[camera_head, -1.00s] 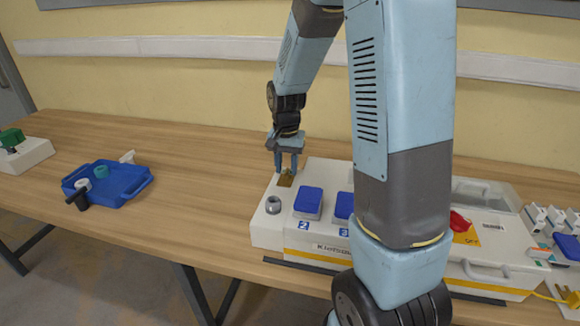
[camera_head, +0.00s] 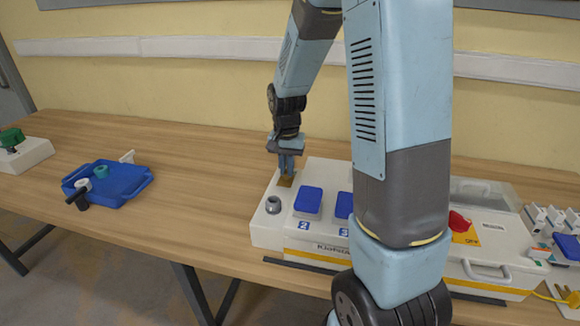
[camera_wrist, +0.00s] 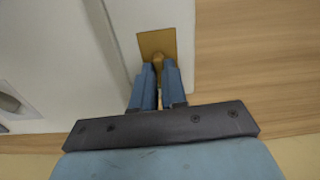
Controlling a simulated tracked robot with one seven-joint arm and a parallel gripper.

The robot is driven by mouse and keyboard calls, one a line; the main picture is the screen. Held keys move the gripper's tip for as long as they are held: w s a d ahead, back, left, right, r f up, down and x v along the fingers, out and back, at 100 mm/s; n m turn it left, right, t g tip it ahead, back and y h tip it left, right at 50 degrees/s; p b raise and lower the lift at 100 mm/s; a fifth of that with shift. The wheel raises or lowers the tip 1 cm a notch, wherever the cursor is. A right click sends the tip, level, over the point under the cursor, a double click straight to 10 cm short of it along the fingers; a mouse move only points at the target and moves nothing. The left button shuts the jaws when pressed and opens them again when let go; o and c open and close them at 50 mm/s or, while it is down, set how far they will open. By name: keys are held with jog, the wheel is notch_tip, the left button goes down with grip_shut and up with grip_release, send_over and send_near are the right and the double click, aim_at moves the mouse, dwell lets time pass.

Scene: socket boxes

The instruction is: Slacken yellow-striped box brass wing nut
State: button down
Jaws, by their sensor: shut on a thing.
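The yellow-striped box (camera_head: 267,234) is a long white socket box on the wooden table, with a yellow stripe along its front and blue socket lids on top. The brass wing nut (camera_wrist: 158,60) sits on a square brass plate (camera_wrist: 153,40) at the box's back left corner; the plate also shows in the head view (camera_head: 285,181). My gripper (camera_wrist: 160,72) points down over the plate with its two blue fingers shut on the wing nut. The fingers hide most of the nut, so its angle cannot be told. In the head view my gripper (camera_head: 286,172) stands upright over that corner.
A grey round socket (camera_head: 273,205) and blue lids (camera_head: 308,200) stand close in front of the plate. A red knob (camera_head: 459,221) is farther right on the box. A blue tray (camera_head: 118,184) with small parts lies left; table between is clear.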

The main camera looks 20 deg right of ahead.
jog(key=shift+d, duration=0.25)
jog(key=shift+a, duration=0.2)
jog(key=n, duration=0.5)
jog(key=shift+s+f, duration=0.1)
jog(key=shift+s, duration=0.05)
jog(key=n, duration=1.2)
jog(key=shift+a+n, duration=0.1)
jog(key=shift+n, duration=0.2)
